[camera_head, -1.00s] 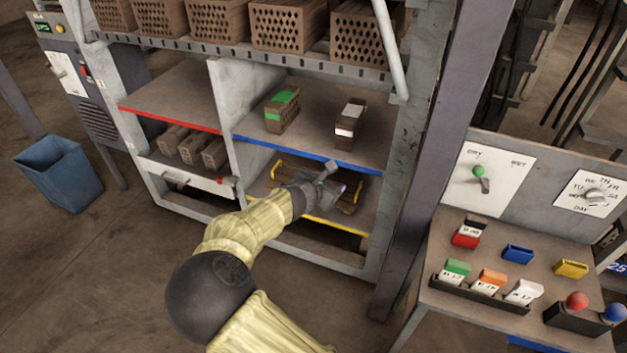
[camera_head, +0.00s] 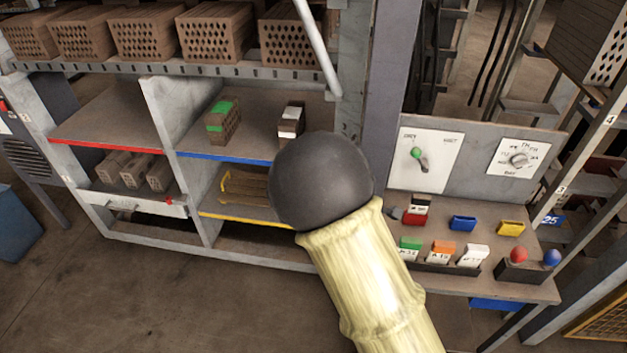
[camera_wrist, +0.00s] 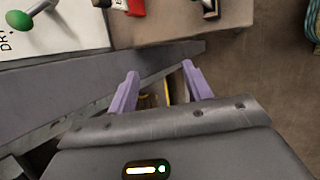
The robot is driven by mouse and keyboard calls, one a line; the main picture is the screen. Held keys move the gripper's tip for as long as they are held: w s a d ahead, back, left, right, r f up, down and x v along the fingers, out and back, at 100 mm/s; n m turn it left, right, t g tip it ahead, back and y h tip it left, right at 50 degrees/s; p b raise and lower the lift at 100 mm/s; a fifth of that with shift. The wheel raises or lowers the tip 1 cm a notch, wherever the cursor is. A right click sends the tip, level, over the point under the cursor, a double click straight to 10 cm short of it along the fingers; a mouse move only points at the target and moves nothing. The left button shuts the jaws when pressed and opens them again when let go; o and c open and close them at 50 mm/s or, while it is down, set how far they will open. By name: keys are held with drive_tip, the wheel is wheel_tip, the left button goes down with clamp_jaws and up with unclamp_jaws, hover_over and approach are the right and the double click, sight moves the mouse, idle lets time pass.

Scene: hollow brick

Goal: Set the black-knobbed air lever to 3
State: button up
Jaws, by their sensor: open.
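I see no black-knobbed lever in either current view. A green-knobbed lever (camera_head: 418,157) stands on a white panel (camera_head: 440,163) marked DRY and WET, at the right in the head view. Its green knob (camera_wrist: 17,20) and part of the panel show at the top left of the wrist view. My gripper (camera_wrist: 160,85) is open and empty, with two purple fingers apart.
A white dial (camera_head: 518,158) is right of the lever panel. A brick shelf (camera_head: 110,133) stands left. A grey cabinet (camera_head: 35,150) is cut off at the left edge.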

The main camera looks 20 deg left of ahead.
drive_tip(key=s+d+r+m+g+y, duration=0.1)
drive_tip(key=s+d+r+m, duration=0.3)
drive_tip(key=s+d+m, duration=0.4)
drive_tip(key=s+d+r+m+g+y, duration=0.2)
drive_tip(key=s+d+r+m, duration=0.2)
drive_tip(key=s+d+m, duration=0.5)
drive_tip(key=s+m, duration=0.2)
drive_tip(key=shift+s+d+p, duration=0.2)
drive_tip(key=shift+s+p, duration=0.1)
drive_tip(key=shift+s, duration=0.05)
drive_tip(key=shift+r, duration=0.1)
